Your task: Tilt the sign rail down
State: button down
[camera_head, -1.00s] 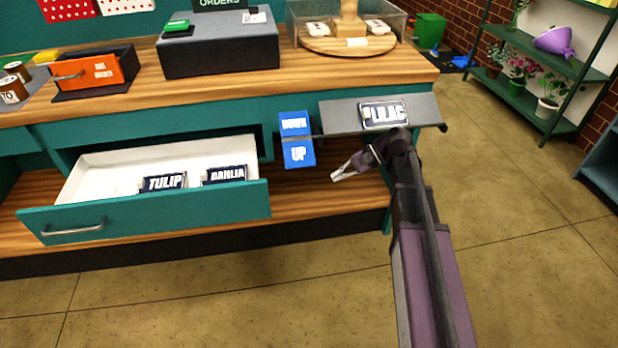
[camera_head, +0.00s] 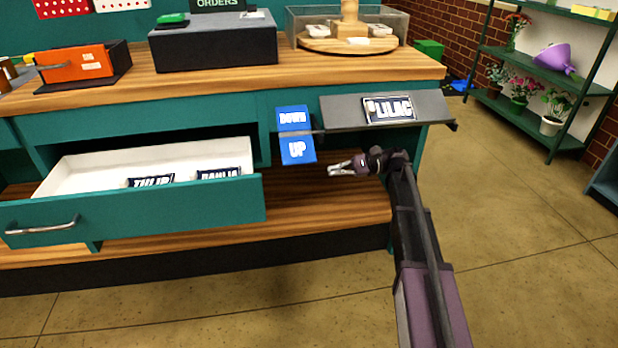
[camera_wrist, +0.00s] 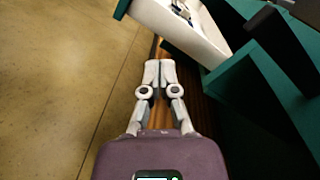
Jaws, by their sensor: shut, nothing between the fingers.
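The sign rail (camera_head: 347,110) is a grey sloping strip on the front of the teal counter, with a dark LILAC sign (camera_head: 390,108) on it. At its left end are two blue plates, DOWN (camera_head: 294,118) above and UP (camera_head: 297,150) below. My gripper (camera_head: 331,170) is shut and empty, below the rail and right of the UP plate, apart from both, pointing left. In the wrist view the closed fingers (camera_wrist: 158,66) show. The rail cannot be made out for sure there.
An open teal drawer (camera_head: 135,212) with TULIP (camera_head: 151,181) and DAHLIA (camera_head: 219,173) signs juts out at left; it also shows in the wrist view (camera_wrist: 190,30). A wooden lower shelf (camera_head: 330,205) lies beneath my gripper. The floor (camera_head: 510,200) at right is clear.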

jog(key=shift+w+d+f+g+y+b, duration=0.3)
jog(key=shift+w+f+g+y+b, duration=0.4)
jog(key=shift+b, duration=0.65)
jog(key=shift+w+d+f+g+y+b, duration=0.35)
jog(key=shift+w+b, duration=0.5)
jog(key=shift+b, duration=0.45)
jog(key=shift+s+a, duration=0.1)
jog(key=shift+a, duration=0.1)
jog(key=s+a+r+p, duration=0.5)
jog(key=a, duration=0.3)
jog(key=shift+s+r, duration=0.2)
jog(key=shift+s, duration=0.15)
jog(key=shift+a, duration=0.1)
jog(key=shift+s+a, duration=0.1)
